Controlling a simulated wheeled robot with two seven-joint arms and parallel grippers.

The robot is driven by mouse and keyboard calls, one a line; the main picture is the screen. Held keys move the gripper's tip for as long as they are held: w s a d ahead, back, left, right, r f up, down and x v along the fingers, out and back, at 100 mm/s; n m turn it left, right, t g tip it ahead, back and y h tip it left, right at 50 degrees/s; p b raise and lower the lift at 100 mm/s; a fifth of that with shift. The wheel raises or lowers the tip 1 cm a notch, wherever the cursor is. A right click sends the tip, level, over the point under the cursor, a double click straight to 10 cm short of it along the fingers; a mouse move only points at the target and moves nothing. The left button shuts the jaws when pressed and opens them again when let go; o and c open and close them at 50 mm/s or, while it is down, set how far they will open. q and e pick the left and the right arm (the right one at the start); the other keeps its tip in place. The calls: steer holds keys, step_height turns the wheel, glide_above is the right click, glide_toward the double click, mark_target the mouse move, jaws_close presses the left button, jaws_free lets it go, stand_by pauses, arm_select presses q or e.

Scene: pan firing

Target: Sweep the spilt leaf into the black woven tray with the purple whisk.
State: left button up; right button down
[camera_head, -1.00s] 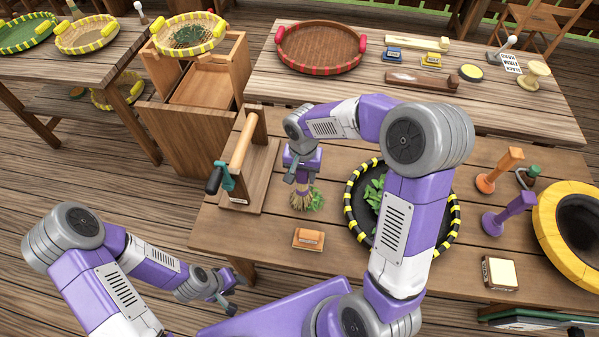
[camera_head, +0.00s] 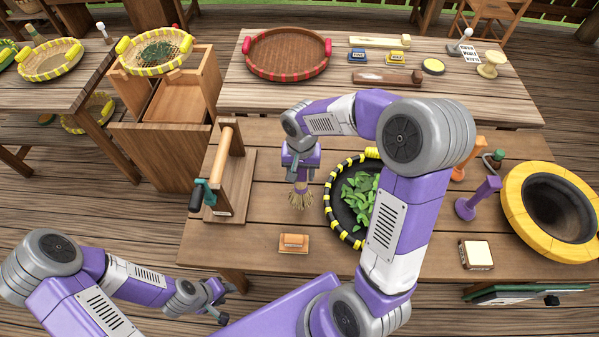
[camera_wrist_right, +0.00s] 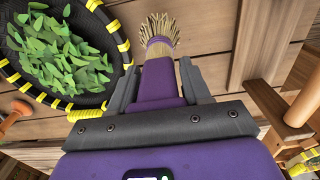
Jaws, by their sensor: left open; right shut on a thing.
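My right gripper (camera_head: 300,165) is shut on the purple whisk (camera_wrist_right: 158,82). The whisk's straw bristles (camera_head: 300,200) point down at the table, just left of the black woven tray (camera_head: 332,225). The tray has yellow bands on its rim, and my right arm hides its right part. A heap of green leaf (camera_head: 358,197) lies inside the tray; it also shows in the right wrist view (camera_wrist_right: 55,55). I see no leaf on the bare table around the bristles. My left gripper (camera_head: 217,300) is open and empty, low at the left, off the table's front edge.
A wooden stand with a roller (camera_head: 222,165) is left of the whisk. A small orange-brown block (camera_head: 294,243) lies in front. A purple stand (camera_head: 478,198) and a yellow-rimmed pan (camera_head: 520,215) are at the right. Bare table lies between stand and tray.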

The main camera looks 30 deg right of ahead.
step_height(320, 180, up, 2)
steer(key=shift+r+p, duration=0.1)
steer(key=shift+p, duration=0.45)
steer(key=shift+r+p, duration=0.35)
steer(key=shift+r, duration=0.1)
steer(key=s+d, duration=0.3)
steer(key=d, duration=0.2)
step_height(320, 180, up, 6)
steer(key=p, duration=0.5)
steer(key=shift+d, duration=0.25)
steer(key=shift+r, duration=0.1)
